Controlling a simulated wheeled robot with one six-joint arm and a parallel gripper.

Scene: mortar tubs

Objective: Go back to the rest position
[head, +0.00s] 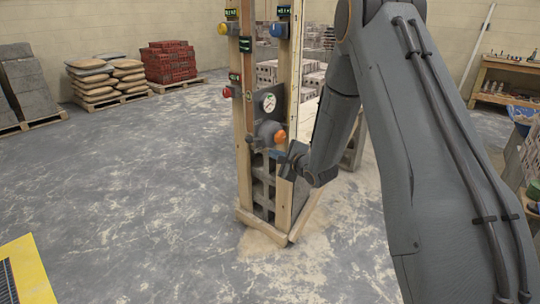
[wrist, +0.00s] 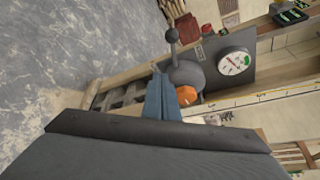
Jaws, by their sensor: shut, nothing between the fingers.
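My gripper (head: 286,160) is shut and empty, at the end of my arm, which reaches from the right of the head view. Its closed blue-grey fingers show in the wrist view (wrist: 160,93), pointing toward a grey valve body (wrist: 187,76) with an orange knob (wrist: 186,95) and a ball-ended lever (wrist: 172,36). In the head view the orange knob (head: 280,136) is just above the gripper; I cannot tell whether they touch. A round dial gauge (head: 269,102) sits above the valve, on a wooden post stand (head: 244,150).
The stand carries a yellow button (head: 223,29), a blue button (head: 277,30) and a red button (head: 227,92). Pallets of sacks (head: 105,78) and red bricks (head: 170,62) stand at the back left. A workbench (head: 505,82) is at the right.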

